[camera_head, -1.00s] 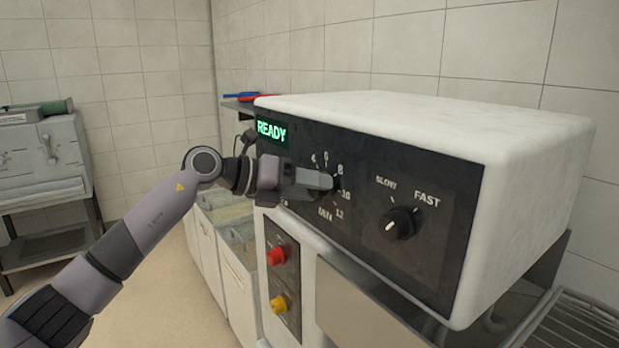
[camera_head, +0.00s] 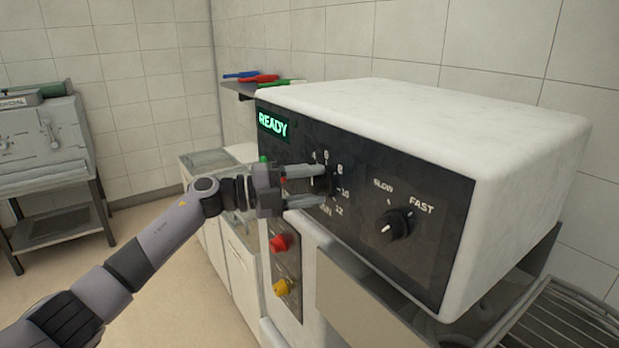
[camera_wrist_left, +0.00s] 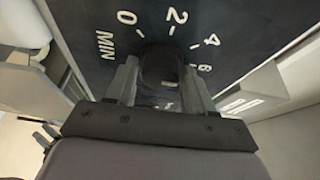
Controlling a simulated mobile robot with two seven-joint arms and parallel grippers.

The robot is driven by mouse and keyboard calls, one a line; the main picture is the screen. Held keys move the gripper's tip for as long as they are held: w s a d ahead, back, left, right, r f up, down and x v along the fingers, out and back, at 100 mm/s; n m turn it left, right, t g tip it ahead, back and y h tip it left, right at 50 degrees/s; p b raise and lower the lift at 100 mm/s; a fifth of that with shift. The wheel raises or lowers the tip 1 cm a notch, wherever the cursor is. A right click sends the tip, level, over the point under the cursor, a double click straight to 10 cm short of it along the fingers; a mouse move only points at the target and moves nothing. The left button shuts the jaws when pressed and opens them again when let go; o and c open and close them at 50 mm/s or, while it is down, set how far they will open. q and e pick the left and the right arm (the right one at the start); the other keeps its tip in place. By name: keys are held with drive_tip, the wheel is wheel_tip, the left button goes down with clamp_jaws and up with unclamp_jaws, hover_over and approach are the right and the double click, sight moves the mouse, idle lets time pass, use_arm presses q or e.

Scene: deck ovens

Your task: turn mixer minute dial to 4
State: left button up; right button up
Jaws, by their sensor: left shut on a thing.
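The mixer's black minute dial (camera_head: 325,184) is on the dark front panel, left of the speed knob, with white numbers around it. My left gripper (camera_head: 322,187) is at the dial, one finger above it and one below. In the left wrist view the dial (camera_wrist_left: 159,66) sits between the two fingers of my left gripper (camera_wrist_left: 160,76), which is shut on it. The marks 0, 2, 4 and 6 show around it there. I cannot clearly tell which number the pointer faces. My right gripper is not in view.
The speed knob (camera_head: 395,225), marked SLOW and FAST, is to the right. A green READY display (camera_head: 272,125) is at upper left. A red button (camera_head: 279,243) and a yellow button (camera_head: 282,287) are below. Open floor lies left of the mixer.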

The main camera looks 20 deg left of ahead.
use_arm(q)
drive_tip(key=n+h+p, duration=0.1)
drive_tip(key=n, duration=0.2)
drive_tip(key=shift+n+t, duration=0.4)
drive_tip(key=n+t, duration=0.2)
drive_tip(key=n, duration=0.2)
drive_tip(key=shift+f+n, duration=0.15)
drive_tip(key=shift+n, duration=0.55)
drive_tip(key=o, duration=0.9)
drive_tip(key=shift+c, duration=0.2)
